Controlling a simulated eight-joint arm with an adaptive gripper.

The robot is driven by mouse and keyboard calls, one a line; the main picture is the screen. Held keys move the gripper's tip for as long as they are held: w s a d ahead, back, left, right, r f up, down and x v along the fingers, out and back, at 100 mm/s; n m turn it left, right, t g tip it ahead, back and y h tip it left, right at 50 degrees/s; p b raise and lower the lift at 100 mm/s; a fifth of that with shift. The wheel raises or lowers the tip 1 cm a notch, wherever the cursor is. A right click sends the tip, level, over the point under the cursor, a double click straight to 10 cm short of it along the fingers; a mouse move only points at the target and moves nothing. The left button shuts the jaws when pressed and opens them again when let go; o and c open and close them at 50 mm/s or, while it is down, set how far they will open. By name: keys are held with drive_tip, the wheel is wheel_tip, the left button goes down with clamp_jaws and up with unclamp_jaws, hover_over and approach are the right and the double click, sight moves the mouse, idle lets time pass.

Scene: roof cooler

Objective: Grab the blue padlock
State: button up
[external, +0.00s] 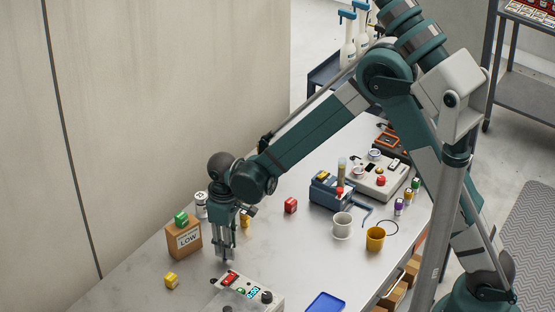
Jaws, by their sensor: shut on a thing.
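My gripper (226,256) points straight down, low over the left part of the grey table (130,292). It is between the brown box marked LOW (184,240) and the white device with lit displays (247,292). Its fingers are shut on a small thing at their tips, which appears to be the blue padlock. The fingers hide most of it, and its shape and colour are too small to make out. I see no blue padlock elsewhere on the table. I cannot tell whether the held thing touches the tabletop.
A green block (181,218) sits on the brown box. A yellow block (171,281) lies in front of it. A red block (290,205), a white cup (342,225), a yellow mug (375,238) and a blue tray (326,303) are to the right. The wall runs close behind.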

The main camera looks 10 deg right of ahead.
drive_tip(key=shift+r, duration=0.15)
drive_tip(key=shift+r, duration=4.85)
